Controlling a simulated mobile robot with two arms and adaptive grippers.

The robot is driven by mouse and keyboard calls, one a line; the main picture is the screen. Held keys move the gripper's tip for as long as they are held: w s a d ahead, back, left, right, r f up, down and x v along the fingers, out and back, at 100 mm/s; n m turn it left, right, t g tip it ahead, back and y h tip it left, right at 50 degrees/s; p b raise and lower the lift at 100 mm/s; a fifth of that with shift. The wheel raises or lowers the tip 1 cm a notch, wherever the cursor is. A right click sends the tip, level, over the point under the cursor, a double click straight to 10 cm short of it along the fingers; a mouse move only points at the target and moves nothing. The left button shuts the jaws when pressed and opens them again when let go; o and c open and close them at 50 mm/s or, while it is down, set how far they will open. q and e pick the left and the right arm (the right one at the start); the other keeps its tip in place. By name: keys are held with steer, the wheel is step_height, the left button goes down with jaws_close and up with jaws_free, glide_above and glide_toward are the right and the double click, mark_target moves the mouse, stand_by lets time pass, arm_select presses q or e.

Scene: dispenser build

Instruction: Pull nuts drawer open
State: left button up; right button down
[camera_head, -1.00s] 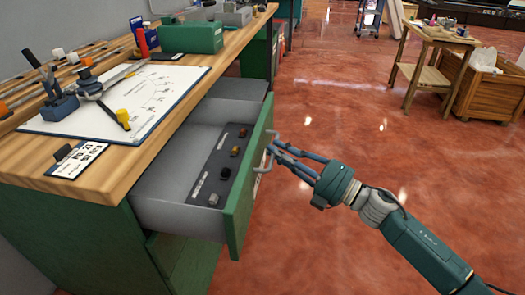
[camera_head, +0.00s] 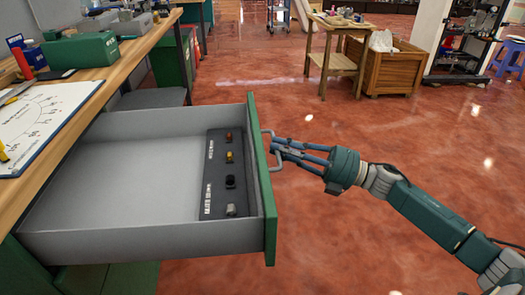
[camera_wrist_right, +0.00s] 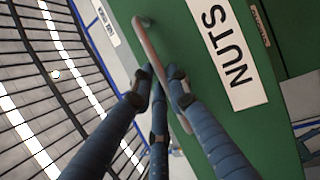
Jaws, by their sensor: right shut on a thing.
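The nuts drawer (camera_head: 130,190) is pulled well out of the green workbench in the head view. Its green front (camera_head: 262,175) faces right. Inside lies a dark strip (camera_head: 222,172) with several small nuts on it. My right gripper (camera_head: 279,150) is shut on the drawer's handle (camera_head: 267,165). In the right wrist view the gripper (camera_wrist_right: 160,82) has its fingers around the handle bar (camera_wrist_right: 152,48), beside the white NUTS label (camera_wrist_right: 228,55) on the green front. My left gripper is not in view.
The wooden worktop (camera_head: 100,95) holds a green box (camera_head: 80,50) and a white diagram board (camera_head: 40,115). A small wooden table (camera_head: 335,50) and a wooden crate (camera_head: 385,68) stand farther back. The red floor right of the drawer is clear.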

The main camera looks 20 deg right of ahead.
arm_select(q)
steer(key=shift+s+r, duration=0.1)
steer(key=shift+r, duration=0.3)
arm_select(e)
steer(key=shift+s+d+f, duration=0.1)
steer(key=shift+s+d, duration=0.1)
steer(key=shift+d, duration=0.25)
steer(key=shift+s+d+f, duration=0.1)
steer(key=shift+s+d, duration=0.05)
steer(key=shift+d, duration=0.3)
steer(key=c, duration=1.7)
jaws_free()
steer(key=shift+r, duration=0.1)
steer(key=shift+o, duration=0.2)
steer(key=shift+d, duration=0.1)
steer(key=v, duration=1.2)
